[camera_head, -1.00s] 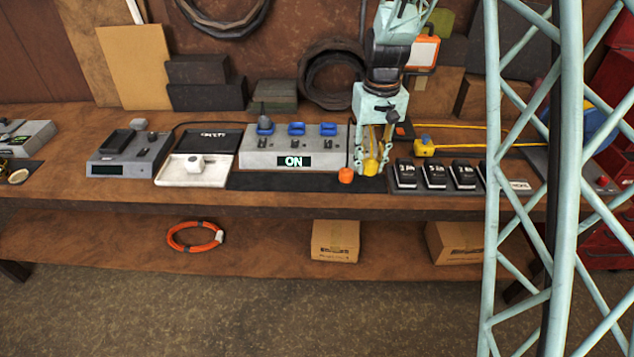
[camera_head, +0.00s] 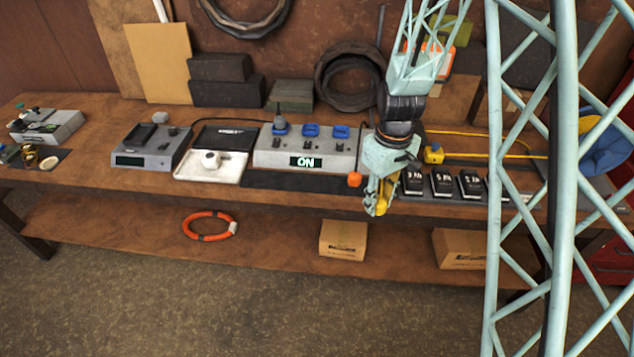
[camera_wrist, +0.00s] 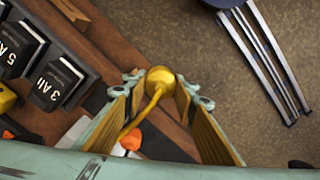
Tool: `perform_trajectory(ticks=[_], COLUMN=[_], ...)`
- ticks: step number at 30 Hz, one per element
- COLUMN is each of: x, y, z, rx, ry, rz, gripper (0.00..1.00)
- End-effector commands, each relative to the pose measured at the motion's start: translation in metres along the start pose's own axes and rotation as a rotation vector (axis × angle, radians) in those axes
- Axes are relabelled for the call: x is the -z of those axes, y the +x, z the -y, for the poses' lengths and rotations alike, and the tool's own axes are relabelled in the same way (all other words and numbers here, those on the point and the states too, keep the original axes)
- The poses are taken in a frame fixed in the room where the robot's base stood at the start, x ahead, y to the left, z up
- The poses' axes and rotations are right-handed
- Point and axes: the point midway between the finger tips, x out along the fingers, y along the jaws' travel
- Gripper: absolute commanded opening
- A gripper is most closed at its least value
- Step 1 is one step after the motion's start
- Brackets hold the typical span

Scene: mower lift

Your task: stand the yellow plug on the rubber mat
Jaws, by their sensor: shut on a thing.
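My gripper (camera_head: 376,203) is shut on the yellow plug (camera_head: 382,209), at the bench's front edge in the head view. The wrist view shows the plug's rounded yellow end (camera_wrist: 160,77) between the fingertips of my gripper (camera_wrist: 160,87), with a yellow stem or cord running back between the fingers. The fingers partly hide the plug. The black rubber mat (camera_head: 290,181) lies flat along the bench front, left of my gripper, before the grey unit with the lit "ON" display.
An orange plug-like piece (camera_head: 354,180) is at the mat's right end, close to my gripper. Several black battery packs (camera_head: 441,184) stand to the right. A yellow block (camera_head: 433,154) with a yellow cord lies behind. The grey switch unit (camera_head: 265,157) stands behind the mat.

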Motion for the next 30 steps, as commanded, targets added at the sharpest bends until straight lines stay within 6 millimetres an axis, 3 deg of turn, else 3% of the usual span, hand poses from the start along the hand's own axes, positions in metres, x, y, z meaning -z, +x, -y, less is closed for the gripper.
perform_trajectory(ticks=[14,30], x=[0.009,0.065], y=[0.001,0.009], z=[-0.009,-0.068], rx=[0.0,0.0], ry=[0.002,0.003], rz=[0.0,0.0], gripper=[0.14,0.14])
